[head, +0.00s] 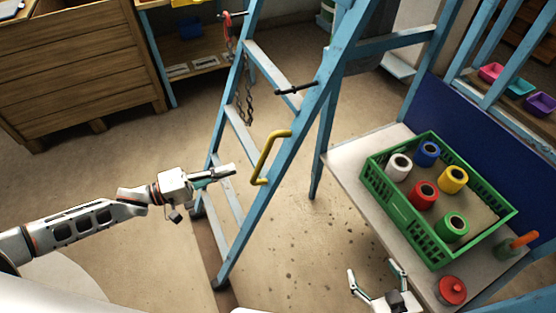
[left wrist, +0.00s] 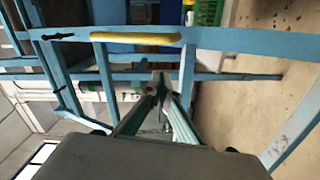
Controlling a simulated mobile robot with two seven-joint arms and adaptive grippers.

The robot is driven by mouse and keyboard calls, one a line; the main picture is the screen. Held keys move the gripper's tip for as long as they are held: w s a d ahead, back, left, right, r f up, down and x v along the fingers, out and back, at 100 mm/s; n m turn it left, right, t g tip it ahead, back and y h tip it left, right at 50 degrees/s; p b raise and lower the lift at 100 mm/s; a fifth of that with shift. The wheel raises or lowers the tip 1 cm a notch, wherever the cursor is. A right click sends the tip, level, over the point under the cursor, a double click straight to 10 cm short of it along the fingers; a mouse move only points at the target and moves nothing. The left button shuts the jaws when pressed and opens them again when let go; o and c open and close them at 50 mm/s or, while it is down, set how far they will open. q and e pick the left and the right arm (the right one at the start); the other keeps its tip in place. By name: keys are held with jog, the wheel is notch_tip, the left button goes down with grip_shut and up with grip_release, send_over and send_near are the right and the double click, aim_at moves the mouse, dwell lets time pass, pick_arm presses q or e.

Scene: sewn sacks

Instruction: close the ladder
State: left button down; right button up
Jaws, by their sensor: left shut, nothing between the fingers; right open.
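The blue ladder (head: 253,215) stands upright in the middle of the head view, with a rear leg (head: 325,150) apart from its front rails. A yellow handle (head: 262,165) is fixed on its near front rail. My left gripper (head: 228,171) is shut and empty, just left of the handle and apart from it in the picture. In the left wrist view, the shut fingers (left wrist: 160,82) point toward the ladder rail (left wrist: 250,40) and the yellow handle (left wrist: 135,38). My right gripper (head: 375,275) is open and empty at the bottom, left of the bench.
A pale bench (head: 350,170) at right holds a green crate (head: 440,255) with several coloured spools. A red round lid (head: 452,290) lies near its front. A wooden cabinet (head: 75,65) stands at the back left. The floor left of the ladder is free.

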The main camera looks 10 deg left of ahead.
pick_arm(q)
jog(key=a, duration=0.1)
jog(key=n, duration=0.1)
send_over(265, 176)
jog(key=a, duration=0.1)
jog(key=shift+w+r+g, duration=0.3)
jog(key=shift+w+r, duration=0.05)
jog(key=shift+s+d, duration=0.35)
jog(key=shift+d, duration=0.05)
pick_arm(e)
jog(key=shift+s+d+f, duration=0.35)
jog(key=shift+d+f, duration=0.05)
